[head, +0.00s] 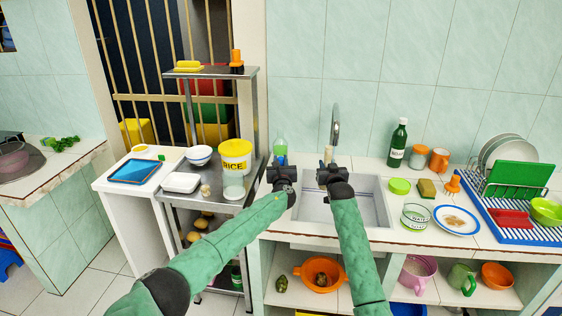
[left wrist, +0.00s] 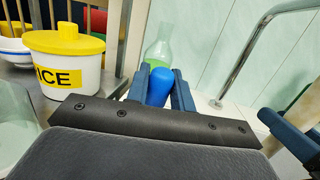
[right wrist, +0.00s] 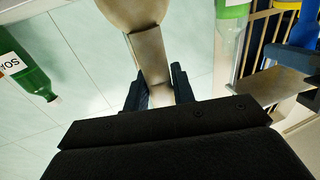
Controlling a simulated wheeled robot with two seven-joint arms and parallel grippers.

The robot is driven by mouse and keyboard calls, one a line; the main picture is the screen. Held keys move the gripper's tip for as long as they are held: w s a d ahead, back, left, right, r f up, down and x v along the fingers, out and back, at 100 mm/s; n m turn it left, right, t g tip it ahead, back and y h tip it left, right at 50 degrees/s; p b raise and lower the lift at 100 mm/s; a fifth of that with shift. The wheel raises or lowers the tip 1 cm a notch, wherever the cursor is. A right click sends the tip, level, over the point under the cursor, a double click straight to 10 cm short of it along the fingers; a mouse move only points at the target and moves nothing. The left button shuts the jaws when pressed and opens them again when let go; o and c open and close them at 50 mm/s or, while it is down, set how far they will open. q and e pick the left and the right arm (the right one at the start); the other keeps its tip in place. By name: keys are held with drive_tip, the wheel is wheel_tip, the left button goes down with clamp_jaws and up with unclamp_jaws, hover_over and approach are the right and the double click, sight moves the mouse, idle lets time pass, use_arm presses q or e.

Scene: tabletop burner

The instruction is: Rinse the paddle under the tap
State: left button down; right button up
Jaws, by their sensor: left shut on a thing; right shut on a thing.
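My right gripper (head: 329,168) is shut on the narrow handle of a wooden paddle (right wrist: 145,50), whose wider end points away from the gripper. In the head view the paddle (head: 328,153) shows as a short pale piece in front of the tap. The curved metal tap (head: 336,122) stands behind the sink (head: 372,205); it also shows in the left wrist view (left wrist: 245,62). I see no running water.
A green bottle (head: 280,146) stands behind my left gripper. A rice tub (head: 235,153) and a glass jar (head: 233,187) are on the metal shelf at left. A soap bottle (head: 397,145), a glass bowl (head: 416,216), a plate (head: 457,220) and a dish rack (head: 512,215) stand right of the sink.

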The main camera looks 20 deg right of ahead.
idle(0.3)
use_arm(q)
drive_tip(key=c, duration=1.2)
unclamp_jaws()
drive_tip(key=shift+c, duration=0.2)
drive_tip(key=v, duration=1.2)
